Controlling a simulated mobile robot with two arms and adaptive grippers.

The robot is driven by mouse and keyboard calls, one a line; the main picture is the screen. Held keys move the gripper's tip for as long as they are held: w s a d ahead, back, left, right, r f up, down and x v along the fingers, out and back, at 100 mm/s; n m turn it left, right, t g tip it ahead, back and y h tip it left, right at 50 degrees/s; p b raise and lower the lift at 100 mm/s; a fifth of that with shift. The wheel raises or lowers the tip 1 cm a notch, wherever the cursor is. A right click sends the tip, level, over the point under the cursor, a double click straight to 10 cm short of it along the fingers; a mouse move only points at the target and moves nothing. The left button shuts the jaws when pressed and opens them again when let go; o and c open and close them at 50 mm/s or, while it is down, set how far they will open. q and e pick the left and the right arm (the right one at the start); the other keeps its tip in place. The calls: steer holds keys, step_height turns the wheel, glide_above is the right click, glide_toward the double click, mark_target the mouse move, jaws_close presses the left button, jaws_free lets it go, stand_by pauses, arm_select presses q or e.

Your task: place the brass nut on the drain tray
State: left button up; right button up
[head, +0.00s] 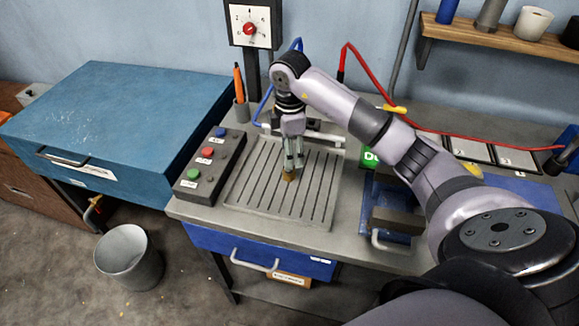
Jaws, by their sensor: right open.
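The brass nut (289,176) is a small golden piece at the middle of the grey, slotted drain tray (240,199). It appears to rest on the tray's ribs. My right gripper (291,168) points down directly over the nut, with its fingertips at or just above it. The jaws are open, and whether a finger touches the nut is too small to tell. My left gripper is not in view.
A control box (208,166) with coloured buttons stands left of the tray. A blue vise-like block (392,214) stands to the right, under my right arm. A pen cup (241,110) and a dial post (250,30) stand behind. A grey bin (129,258) is on the floor.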

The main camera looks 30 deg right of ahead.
step_height(320, 180, up, 5)
steer(key=shift+f+b, duration=0.1)
steer(key=shift+b, duration=0.25)
steer(key=shift+s, duration=0.1)
stand_by(0.3)
